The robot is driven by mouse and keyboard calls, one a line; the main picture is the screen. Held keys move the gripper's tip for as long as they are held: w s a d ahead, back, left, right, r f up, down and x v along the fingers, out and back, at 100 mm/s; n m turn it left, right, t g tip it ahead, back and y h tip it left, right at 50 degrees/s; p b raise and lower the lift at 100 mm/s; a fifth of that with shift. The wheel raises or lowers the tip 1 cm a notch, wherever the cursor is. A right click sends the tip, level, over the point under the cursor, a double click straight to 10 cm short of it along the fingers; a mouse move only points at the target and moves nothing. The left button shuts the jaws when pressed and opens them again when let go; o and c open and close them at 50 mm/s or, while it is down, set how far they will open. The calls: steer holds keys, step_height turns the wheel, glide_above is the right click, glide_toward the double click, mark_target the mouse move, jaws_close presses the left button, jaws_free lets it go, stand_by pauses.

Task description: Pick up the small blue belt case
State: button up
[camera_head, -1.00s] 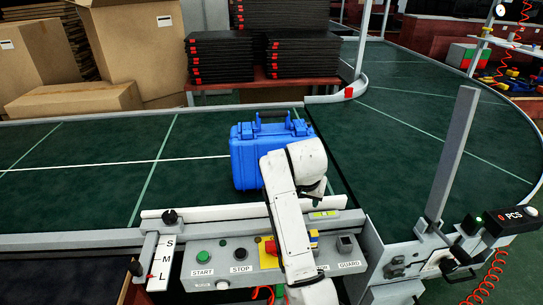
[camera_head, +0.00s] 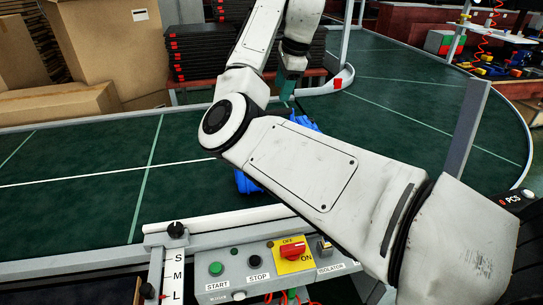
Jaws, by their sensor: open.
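The small blue belt case (camera_head: 248,183) stands on the green conveyor belt, just behind the near rail. My arm crosses in front of it and hides most of it. Only a lower left part and an upper right edge of the case show. My gripper (camera_head: 287,98) is above and beyond the case's upper right edge, pointing down. Its fingers are small and partly hidden here, and I see nothing held in it. I cannot tell whether it touches the case.
A control box (camera_head: 262,270) with start and stop buttons and a red switch stands at the front. A grey upright post (camera_head: 468,125) rises at the right. Cardboard boxes (camera_head: 105,50) and stacked black trays (camera_head: 195,62) stand behind the belt. The belt's left part is clear.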

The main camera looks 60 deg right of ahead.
mark_target(277, 112)
steer(key=shift+s+p+x, duration=0.2)
steer(key=shift+p+x, duration=0.25)
steer(key=shift+x, duration=4.7)
steer(key=shift+c, duration=0.4)
jaws_close()
steer(key=shift+r, duration=0.1)
